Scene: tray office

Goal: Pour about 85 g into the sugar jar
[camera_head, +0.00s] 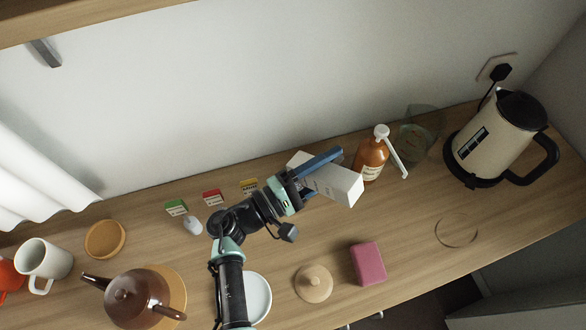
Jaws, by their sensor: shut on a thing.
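My gripper (318,168) is in the middle of the head view, above the counter. Its blue fingers are shut on a white carton (336,185). The carton is tipped well over, with one end toward the right and front. I see no stream coming from it. No jar is clearly marked as the sugar jar. A greenish clear glass vessel (425,122) stands at the back right, partly behind a brown bottle; I cannot tell whether it is the jar. A round wooden lid with a knob (313,284) lies on the counter near the front.
The brown pump bottle (370,158) stands close to the carton's right end. A cream kettle (499,134) is at the far right. A pink block (368,264), white round dish (258,298), brown teapot (130,298) and white mug (44,262) stand along the counter (420,205).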

